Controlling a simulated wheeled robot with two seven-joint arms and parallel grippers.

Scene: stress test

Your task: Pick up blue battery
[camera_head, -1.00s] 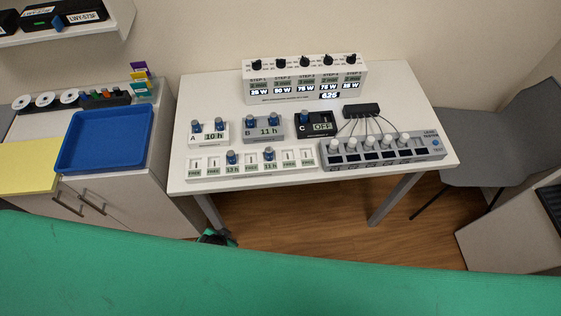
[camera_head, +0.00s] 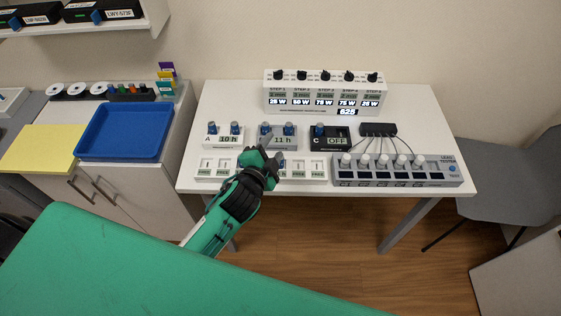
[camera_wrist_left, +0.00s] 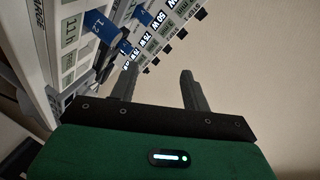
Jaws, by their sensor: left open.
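Several blue batteries stand upright in the chargers on the white table: a pair in charger A (camera_head: 235,128), a pair in charger B (camera_head: 289,129) and one in charger C (camera_head: 319,131). My left gripper (camera_head: 270,156) is open, in front of charger B and over the white slot strip (camera_head: 308,170). A blue battery (camera_wrist_left: 103,27) shows there at upper left, apart from the fingers. My right gripper is not in view.
A white box with black knobs (camera_head: 323,92) stands at the back of the table. A grey tester with white knobs (camera_head: 398,172) is at front right. A blue tray (camera_head: 125,132) lies on the left cabinet. A grey chair (camera_head: 505,160) stands at right.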

